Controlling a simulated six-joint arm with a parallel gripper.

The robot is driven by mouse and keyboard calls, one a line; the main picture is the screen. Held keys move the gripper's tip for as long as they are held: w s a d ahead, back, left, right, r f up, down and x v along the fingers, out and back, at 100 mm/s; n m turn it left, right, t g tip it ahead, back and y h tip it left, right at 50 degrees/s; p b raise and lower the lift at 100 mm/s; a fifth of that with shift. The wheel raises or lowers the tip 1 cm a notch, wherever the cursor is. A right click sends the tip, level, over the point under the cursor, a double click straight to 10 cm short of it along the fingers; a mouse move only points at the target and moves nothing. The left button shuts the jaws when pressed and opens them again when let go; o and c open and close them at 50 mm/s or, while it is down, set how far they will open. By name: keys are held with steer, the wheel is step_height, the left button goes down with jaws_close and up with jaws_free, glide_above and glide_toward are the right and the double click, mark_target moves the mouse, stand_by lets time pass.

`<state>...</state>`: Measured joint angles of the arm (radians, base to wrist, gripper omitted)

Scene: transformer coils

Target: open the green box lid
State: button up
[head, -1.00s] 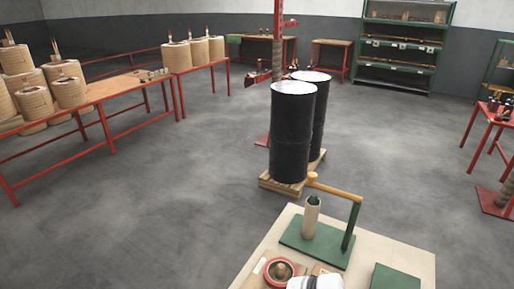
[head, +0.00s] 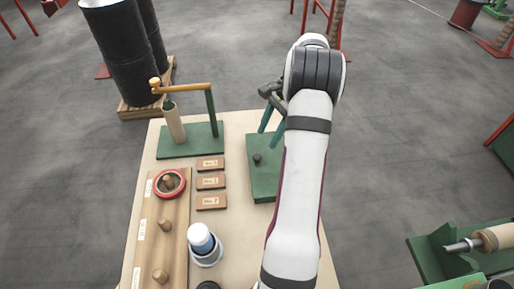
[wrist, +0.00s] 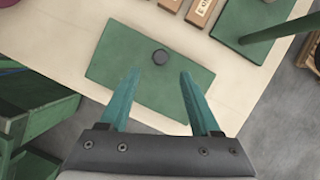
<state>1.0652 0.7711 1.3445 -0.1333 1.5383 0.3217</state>
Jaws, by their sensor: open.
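The green box lid (head: 262,182) is a flat green rectangle with a small dark knob (head: 257,158), lying on the pale worktable, partly hidden by my arm in the head view. In the wrist view the whole lid (wrist: 150,88) shows, with the round black knob (wrist: 160,57) near its far edge. My gripper (head: 271,127) has teal fingers and is open. In the wrist view my gripper (wrist: 159,74) has its fingertips spread over the lid, one to each side of the knob and slightly short of it. Nothing is between the fingers. Their height above the lid is unclear.
A green stand (head: 190,142) with a crank arm and several small labelled wooden blocks (head: 210,183) lie left of the lid. A pegboard (head: 160,235) with a red ring (head: 169,183) and a white-and-blue bottle (head: 204,243) are nearer. Black drums (head: 125,55) stand beyond the table.

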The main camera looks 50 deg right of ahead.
mark_target(258, 156)
steer(key=x, duration=0.7)
steer(key=shift+f, duration=0.15)
jaws_close()
stand_by(1.0)
